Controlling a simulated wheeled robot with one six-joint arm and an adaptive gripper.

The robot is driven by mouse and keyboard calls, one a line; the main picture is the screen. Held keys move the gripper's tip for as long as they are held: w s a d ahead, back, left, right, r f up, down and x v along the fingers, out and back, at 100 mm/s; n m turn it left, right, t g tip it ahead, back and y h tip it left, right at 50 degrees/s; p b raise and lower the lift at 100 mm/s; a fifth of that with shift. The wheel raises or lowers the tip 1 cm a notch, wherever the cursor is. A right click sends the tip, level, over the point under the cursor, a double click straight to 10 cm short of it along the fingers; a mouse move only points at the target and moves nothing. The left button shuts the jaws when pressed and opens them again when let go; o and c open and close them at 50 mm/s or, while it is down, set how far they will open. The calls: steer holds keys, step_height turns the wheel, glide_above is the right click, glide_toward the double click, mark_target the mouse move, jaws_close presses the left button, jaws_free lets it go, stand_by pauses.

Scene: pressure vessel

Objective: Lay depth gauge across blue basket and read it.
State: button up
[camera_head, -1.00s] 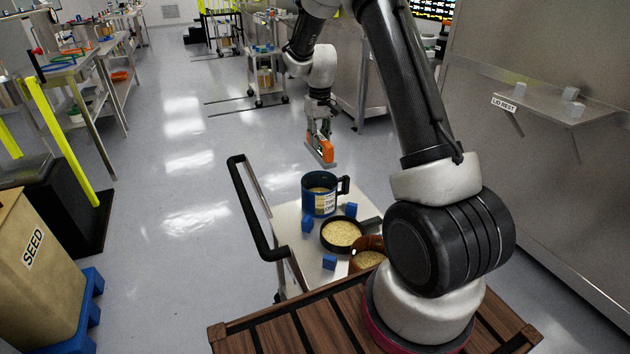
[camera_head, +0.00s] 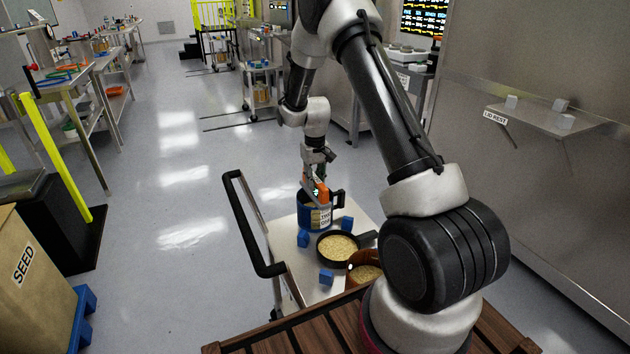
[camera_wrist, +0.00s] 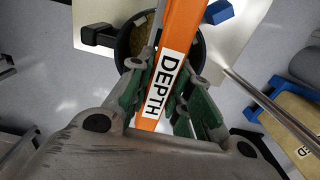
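My gripper (camera_head: 315,177) is shut on the depth gauge (camera_head: 321,190), an orange bar with a white DEPTH label. In the wrist view the gauge (camera_wrist: 183,30) runs between the green finger pads, with its far part over a round, dark-rimmed vessel holding grain, apparently the blue basket (camera_wrist: 121,50). In the head view the blue basket (camera_head: 314,219), with a dark handle on its right and a label on its front, stands upright on the cart. The gauge's lower end is at the basket's rim; I cannot tell whether they touch. The gripper hides part of the basket's opening.
The cart's black handle (camera_head: 241,230) rises at left. A SEED box (camera_head: 35,270) stands far left. Floor left of the cart is clear.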

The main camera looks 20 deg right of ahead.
mark_target(315, 178)
steer(key=o, duration=0.4)
steer(key=shift+r, duration=0.35)
step_height(315, 178, up, 12)
steer(key=f, duration=0.1)
steer(key=s+r+t, duration=0.1)
steer(key=s+r, duration=0.9)
steer(key=r, duration=0.4)
steer(key=s+a+r+t, duration=0.1)
steer(key=s+r, duration=0.2)
steer(key=s, duration=1)
steer(key=s+r+t, duration=0.2)
steer(key=s+r, duration=0.1)
steer(key=s, duration=1)
steer(key=shift+s+a+r, duration=0.15)
steer(key=shift+s+a, duration=0.05)
steer(key=shift+a, duration=0.2)
